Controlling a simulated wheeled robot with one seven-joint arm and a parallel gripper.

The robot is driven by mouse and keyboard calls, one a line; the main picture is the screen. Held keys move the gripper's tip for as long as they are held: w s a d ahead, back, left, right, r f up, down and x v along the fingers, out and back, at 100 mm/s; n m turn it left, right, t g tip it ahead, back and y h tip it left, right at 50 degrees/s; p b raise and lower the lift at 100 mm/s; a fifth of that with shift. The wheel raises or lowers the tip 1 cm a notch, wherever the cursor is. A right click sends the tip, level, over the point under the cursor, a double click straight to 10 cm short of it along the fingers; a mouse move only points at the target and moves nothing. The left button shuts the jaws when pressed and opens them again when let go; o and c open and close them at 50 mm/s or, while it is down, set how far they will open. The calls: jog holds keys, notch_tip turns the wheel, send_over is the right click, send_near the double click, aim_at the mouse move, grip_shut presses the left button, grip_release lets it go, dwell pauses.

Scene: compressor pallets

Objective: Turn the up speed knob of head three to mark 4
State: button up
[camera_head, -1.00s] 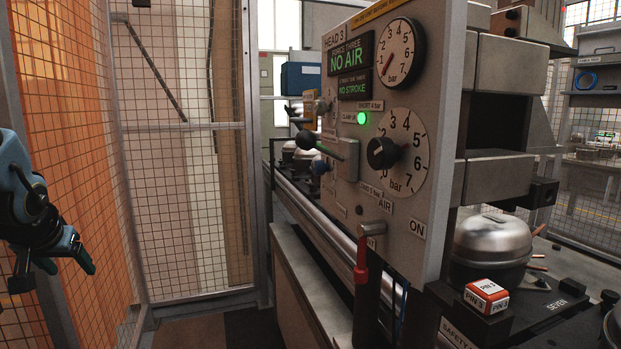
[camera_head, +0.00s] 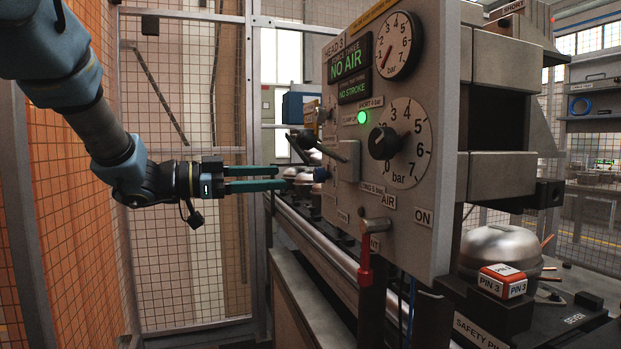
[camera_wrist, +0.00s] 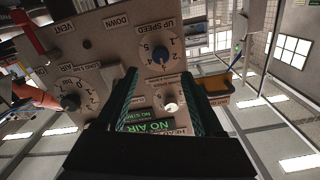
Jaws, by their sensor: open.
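The HEAD 3 panel (camera_head: 408,210) stands at the right in the head view, seen at a slant. In the wrist view the knob appears between and just past the fingertips of my gripper (camera_wrist: 160,72).
A black lever (camera_head: 318,146) juts from the panel near the fingers. A large black knob (camera_head: 384,143) on a bar dial and a red-handled lever (camera_head: 365,262) are nearer. A pale second dial (camera_wrist: 170,101) adjoins the up speed dial. Mesh fencing (camera_head: 190,240) stands behind my arm.

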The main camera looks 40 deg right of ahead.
aim_at(315, 176)
jog(key=p+x, duration=0.1)
jog(key=x, duration=0.7)
jog(key=shift+d, duration=0.4)
grip_shut()
